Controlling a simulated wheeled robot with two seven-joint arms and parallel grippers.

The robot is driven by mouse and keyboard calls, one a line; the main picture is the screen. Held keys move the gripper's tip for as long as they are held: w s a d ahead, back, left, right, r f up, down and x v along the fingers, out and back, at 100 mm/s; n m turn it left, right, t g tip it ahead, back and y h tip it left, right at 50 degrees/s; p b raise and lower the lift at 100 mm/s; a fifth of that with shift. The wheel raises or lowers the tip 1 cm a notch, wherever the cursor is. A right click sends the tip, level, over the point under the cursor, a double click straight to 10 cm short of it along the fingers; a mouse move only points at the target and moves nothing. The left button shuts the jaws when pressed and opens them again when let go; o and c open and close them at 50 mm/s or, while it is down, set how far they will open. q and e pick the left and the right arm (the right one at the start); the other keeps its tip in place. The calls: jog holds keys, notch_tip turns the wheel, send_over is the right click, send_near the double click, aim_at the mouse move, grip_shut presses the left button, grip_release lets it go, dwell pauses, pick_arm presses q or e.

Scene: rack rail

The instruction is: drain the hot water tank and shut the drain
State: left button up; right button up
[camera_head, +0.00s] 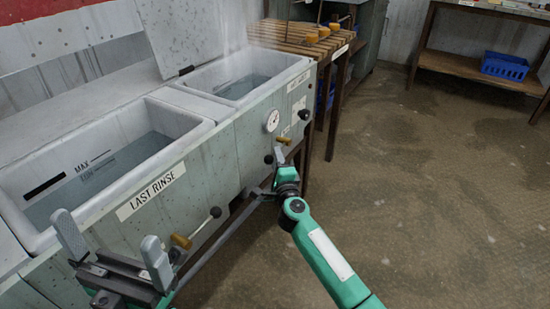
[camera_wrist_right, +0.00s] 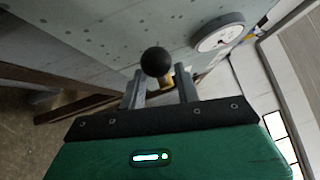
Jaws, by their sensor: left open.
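The hot water tank (camera_head: 290,83) is the far right basin in the head view, with water (camera_head: 245,86) inside and steam above. A round gauge (camera_head: 272,120) is on its front and also shows in the wrist view (camera_wrist_right: 218,36). My right gripper (camera_head: 279,158) is at this front. In the wrist view its fingers (camera_wrist_right: 160,88) stand apart, with a black knob (camera_wrist_right: 157,62) and brass between or just beyond them; contact is unclear. My left gripper (camera_head: 112,250) is open and empty.
The last rinse tank (camera_head: 157,187) is at left, with water and a lever with a black knob (camera_head: 215,212) and brass fitting (camera_head: 181,241). A slatted wooden bench (camera_head: 290,36) stands beyond. A shelf with a blue basket (camera_head: 505,66) is far right. The floor is clear.

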jog(key=shift+w+a+r+b, duration=0.1)
jog(key=shift+w+a+b, duration=0.1)
jog(key=shift+w, duration=0.5)
jog(key=shift+w+a+r+b, duration=0.1)
jog(key=shift+w+b, duration=0.1)
jog(key=shift+w, duration=0.45)
grip_shut()
